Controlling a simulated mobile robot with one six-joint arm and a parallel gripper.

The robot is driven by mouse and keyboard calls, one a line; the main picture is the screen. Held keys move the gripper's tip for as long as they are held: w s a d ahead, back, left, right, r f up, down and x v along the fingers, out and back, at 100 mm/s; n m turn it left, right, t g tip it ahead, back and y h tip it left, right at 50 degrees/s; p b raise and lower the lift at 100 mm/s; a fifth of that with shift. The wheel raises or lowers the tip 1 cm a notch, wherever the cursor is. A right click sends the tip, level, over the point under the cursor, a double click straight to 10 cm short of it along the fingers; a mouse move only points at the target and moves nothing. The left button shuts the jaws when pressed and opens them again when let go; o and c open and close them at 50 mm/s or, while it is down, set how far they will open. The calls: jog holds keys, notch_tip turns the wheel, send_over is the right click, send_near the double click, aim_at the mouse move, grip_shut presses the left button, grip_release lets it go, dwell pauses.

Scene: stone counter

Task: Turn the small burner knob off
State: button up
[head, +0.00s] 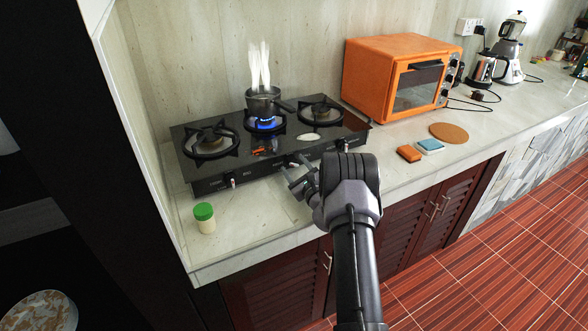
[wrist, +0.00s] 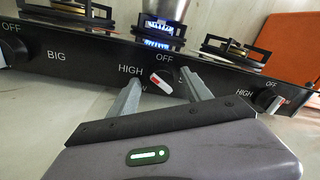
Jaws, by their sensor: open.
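The black stove (head: 262,163) has a lit middle burner (head: 264,124) with blue flame, also seen in the wrist view (wrist: 160,30). The middle knob (wrist: 162,80) is dark with a red-and-white bar slanting from upper left to lower right. My gripper (wrist: 163,84) is open in front of the panel, one finger on each side of this knob; contact is not clear. In the head view my gripper (head: 298,180) is at the stove's front middle and partly hides the knob.
A steaming pot (head: 262,102) stands on the lit burner. A left knob (head: 231,181) and right knob (wrist: 270,100) flank the middle one. A green-lidded jar (head: 205,218) stands at front left. An orange oven (head: 385,78), orange block (head: 409,153) and blue block (head: 431,146) are to the right.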

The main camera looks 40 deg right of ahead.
jog(key=shift+w, duration=0.35)
grip_shut()
jog(key=m+p, duration=0.1)
jog(key=m, duration=0.5)
jog(key=shift+d+r+p, duration=0.15)
jog(key=shift+r+p, duration=0.05)
jog(key=shift+p, duration=0.15)
jog(key=m+p, duration=0.1)
jog(key=m, duration=0.4)
jog(key=shift+s+d+y, duration=0.1)
jog(key=shift+y, duration=0.3)
jog(key=shift+f+m, duration=0.1)
jog(key=shift+m, duration=0.3)
